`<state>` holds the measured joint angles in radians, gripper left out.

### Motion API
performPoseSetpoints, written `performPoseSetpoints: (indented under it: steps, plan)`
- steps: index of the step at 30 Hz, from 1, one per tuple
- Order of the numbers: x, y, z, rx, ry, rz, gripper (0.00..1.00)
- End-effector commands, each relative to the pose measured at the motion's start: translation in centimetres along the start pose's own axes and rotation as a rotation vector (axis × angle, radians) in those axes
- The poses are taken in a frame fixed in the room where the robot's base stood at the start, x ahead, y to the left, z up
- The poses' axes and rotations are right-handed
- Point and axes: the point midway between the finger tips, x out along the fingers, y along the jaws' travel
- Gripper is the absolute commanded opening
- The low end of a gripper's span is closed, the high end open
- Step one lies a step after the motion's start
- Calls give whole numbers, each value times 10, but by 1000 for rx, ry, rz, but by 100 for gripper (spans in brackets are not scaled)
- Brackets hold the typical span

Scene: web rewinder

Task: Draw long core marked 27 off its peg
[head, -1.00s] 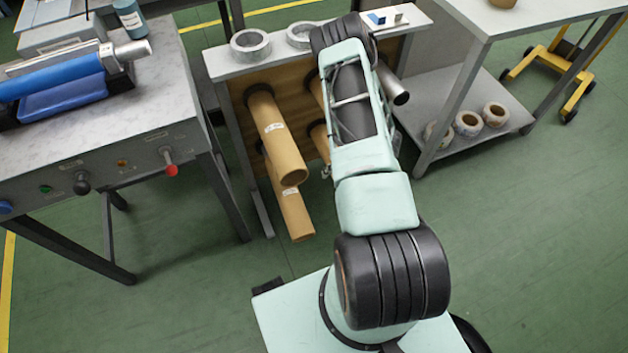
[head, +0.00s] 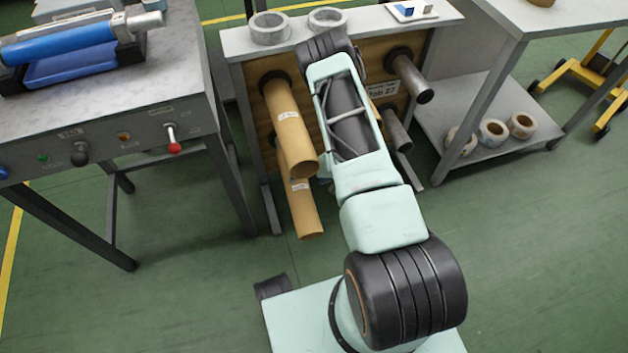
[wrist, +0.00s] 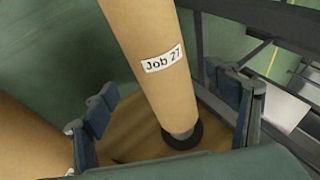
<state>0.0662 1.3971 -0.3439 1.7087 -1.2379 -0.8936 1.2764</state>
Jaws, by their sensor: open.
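In the wrist view a long tan core (wrist: 150,60) carries a white label reading "Job 27". Its far end meets a dark flange with a grey peg (wrist: 182,134) on the brown board. My gripper (wrist: 166,92) is open, with one finger on each side of this core; I cannot tell whether either finger touches it. In the head view my arm hides the gripper. Two long labelled cores, an upper one (head: 285,112) and a lower one (head: 304,208), stick out left of my arm. Their labels are too small to read.
Another tan core (wrist: 30,140) lies close to the left finger in the wrist view. Bare grey pegs (head: 412,78) project at the rack's right. A grey machine bench (head: 110,105) is at left, a shelved table (head: 490,150) at right.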

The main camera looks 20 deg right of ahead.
Motion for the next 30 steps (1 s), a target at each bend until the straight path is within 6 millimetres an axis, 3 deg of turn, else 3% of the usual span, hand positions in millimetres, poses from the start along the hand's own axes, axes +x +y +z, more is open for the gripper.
performPoseSetpoints:
  steps: [1,15,30]
  plan:
    - [11,2,2,-3,-1,-1,80]
    - [58,2,2,1,-1,1,80]
    - [65,0,1,1,-1,0,80]
